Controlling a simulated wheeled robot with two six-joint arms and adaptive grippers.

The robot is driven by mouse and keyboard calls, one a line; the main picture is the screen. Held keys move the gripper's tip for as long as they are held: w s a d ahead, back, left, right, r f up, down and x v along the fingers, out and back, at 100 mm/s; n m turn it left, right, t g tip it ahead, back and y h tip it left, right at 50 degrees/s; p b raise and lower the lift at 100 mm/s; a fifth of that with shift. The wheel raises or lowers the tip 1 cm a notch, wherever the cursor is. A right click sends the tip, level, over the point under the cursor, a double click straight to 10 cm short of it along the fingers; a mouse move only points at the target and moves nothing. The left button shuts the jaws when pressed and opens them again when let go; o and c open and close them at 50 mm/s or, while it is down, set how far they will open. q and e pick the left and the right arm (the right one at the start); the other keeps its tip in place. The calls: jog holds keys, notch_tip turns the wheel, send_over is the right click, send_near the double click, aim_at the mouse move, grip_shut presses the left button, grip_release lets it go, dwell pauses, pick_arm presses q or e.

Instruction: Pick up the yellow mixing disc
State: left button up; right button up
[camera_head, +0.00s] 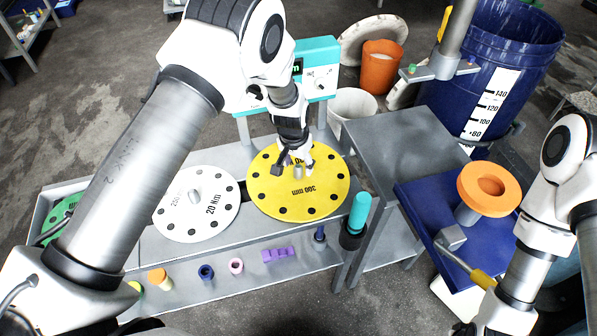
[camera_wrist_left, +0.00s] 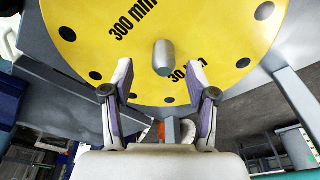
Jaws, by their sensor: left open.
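The yellow mixing disc (camera_head: 318,200) lies flat on the grey bench, with black holes around its edge and "300 mm" printed on it. It fills the top of the left wrist view (camera_wrist_left: 215,30), where its grey centre hub (camera_wrist_left: 162,58) stands up. My left gripper (camera_head: 291,168) is over the disc at its hub in the head view. In the left wrist view its two fingers (camera_wrist_left: 162,85) are open and apart, with the hub beyond and between their tips; nothing is held. My right gripper cannot be made out; only my right arm shows at the right edge.
A white disc (camera_head: 221,211) lies left of the yellow one, and a green disc (camera_head: 58,215) is at the far left. A teal device (camera_head: 316,82) stands behind. Small coloured parts, including a purple one (camera_head: 278,254), line the lower shelf. A blue drum (camera_head: 508,45) stands back right.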

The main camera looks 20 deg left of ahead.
aim_at(298, 166)
pick_arm(q)
jog(key=f, duration=0.1)
jog(key=w+f, duration=0.1)
jog(key=f, duration=0.1)
jog(key=f+p, duration=0.1)
jog(key=shift+w+a+f, duration=0.2)
jog(key=shift+w, duration=0.05)
jog(key=shift+s+r, duration=0.1)
jog(key=shift+s, duration=0.05)
jog(key=shift+d, duration=0.1)
grip_shut()
jog(key=shift+r, duration=0.15)
